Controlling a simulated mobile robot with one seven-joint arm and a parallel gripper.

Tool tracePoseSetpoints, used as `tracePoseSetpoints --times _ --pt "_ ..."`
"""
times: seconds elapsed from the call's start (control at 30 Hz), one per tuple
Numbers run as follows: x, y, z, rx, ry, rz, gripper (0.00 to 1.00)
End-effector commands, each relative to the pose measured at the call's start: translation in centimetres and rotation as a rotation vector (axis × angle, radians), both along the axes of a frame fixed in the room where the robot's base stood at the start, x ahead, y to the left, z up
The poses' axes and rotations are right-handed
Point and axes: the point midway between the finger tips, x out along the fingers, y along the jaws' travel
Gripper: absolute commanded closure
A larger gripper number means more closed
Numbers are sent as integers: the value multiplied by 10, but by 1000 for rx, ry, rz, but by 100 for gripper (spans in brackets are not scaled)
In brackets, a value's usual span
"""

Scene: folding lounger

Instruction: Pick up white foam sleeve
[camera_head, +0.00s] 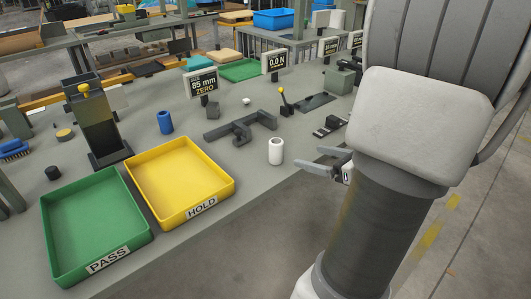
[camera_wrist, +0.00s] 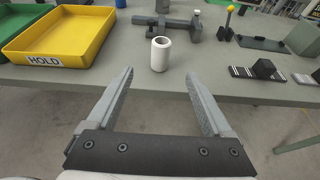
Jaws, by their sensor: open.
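The white foam sleeve (camera_head: 276,151) is a short hollow cylinder standing upright on the grey workbench near its front edge. In the wrist view the sleeve (camera_wrist: 160,54) stands beyond my fingertips, about midway between them, with its dark open top showing. My gripper (camera_head: 325,161) is to the right of the sleeve in the head view, near the bench's front edge, apart from it. In the wrist view my gripper (camera_wrist: 161,78) is open and empty, its two fingers spread wide and pointing toward the sleeve.
A yellow HOLD tray (camera_head: 222,192) and a green PASS tray (camera_head: 142,236) lie left of the sleeve. A dark grey caliper-like tool (camera_head: 240,128) lies behind it. A blue cylinder (camera_head: 165,122) stands farther back. A striped block (camera_head: 330,125) lies to the right.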

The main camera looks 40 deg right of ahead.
Motion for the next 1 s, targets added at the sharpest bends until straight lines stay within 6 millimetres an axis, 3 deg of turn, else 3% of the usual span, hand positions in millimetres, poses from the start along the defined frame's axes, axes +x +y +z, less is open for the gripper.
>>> tracePoseSetpoints --times 0.5,0.8,1.0 --pt "94 8 -36 1 0 3 15" --pt "118 9 -41 0 1 2 15" --pt "148 11 -43 -1 0 4 15"
